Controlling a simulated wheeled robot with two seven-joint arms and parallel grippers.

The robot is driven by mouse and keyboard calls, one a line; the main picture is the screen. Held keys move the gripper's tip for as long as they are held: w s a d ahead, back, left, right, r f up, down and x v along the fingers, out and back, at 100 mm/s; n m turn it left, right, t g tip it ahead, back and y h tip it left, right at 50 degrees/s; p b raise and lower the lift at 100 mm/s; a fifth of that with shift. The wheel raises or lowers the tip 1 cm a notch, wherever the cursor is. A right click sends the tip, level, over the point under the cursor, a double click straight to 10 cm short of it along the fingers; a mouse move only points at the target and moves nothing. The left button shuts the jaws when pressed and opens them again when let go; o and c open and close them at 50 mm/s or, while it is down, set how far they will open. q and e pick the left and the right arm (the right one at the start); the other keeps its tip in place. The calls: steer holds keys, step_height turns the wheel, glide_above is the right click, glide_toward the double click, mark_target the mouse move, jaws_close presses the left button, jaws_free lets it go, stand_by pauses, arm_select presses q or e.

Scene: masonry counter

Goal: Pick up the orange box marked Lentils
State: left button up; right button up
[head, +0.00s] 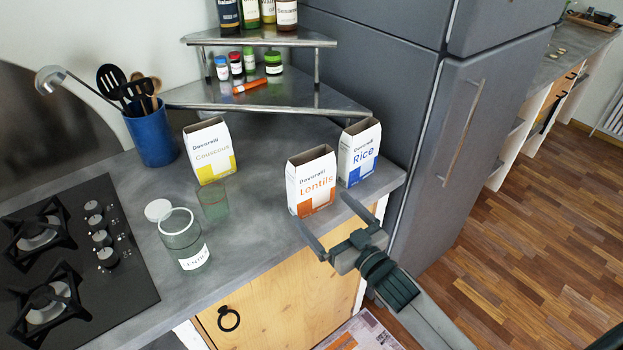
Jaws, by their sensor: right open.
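The Lentils box (311,181) is white with an orange lower band and orange lettering. It stands upright near the front edge of the counter (255,243), and its top looks open. My right gripper (325,213) comes in from the lower right. It is open and empty, with its two fingers pointing at the front lower part of the Lentils box. One finger ends close to the box's lower front and the other to its right; I cannot tell whether either touches. My left gripper is not in view.
A blue-marked Rice box (358,152) stands just right of the Lentils box, near the fridge (425,110). A yellow-marked Couscous box (209,150), a glass jar (184,240) and a green glass (213,201) stand to the left. A metal corner shelf (290,97) is behind.

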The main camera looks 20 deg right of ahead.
mark_target(317, 200)
steer(key=shift+x, duration=0.95)
steer(key=shift+w+a+r+p, duration=0.1)
steer(key=shift+w+r+p, duration=0.05)
steer(key=shift+w+p, duration=0.5)
steer(key=p+x, duration=0.1)
steer(key=x, duration=0.2)
steer(key=shift+w+f, duration=0.2)
steer(key=shift+w, duration=0.25)
steer(key=shift+r, duration=0.1)
steer(key=c, duration=1.4)
steer(key=shift+r, duration=0.25)
